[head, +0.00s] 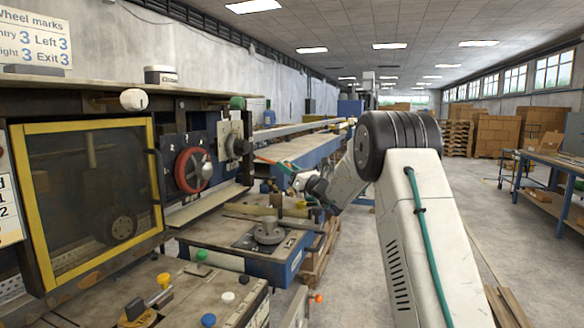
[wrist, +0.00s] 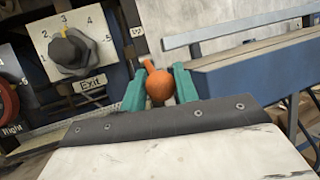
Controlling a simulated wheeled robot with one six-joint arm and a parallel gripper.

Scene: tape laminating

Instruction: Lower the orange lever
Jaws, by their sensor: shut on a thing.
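The orange lever (wrist: 158,86) has a round ball end and a short stalk that runs up toward the machine panel. In the wrist view my gripper (wrist: 160,88) has its two teal fingers on either side of the ball, shut on it. In the head view my gripper (head: 280,166) reaches left to the panel's right edge, beside the Exit dial. There the lever (head: 263,160) shows only as a small orange streak, partly hidden by the fingers.
The Exit dial (wrist: 72,50), numbered 1 to 5, is left of the lever, with a red handwheel (head: 193,170) further left. A blue conveyor frame (head: 305,148) extends behind. A grey handwheel (head: 269,232) stands below my gripper.

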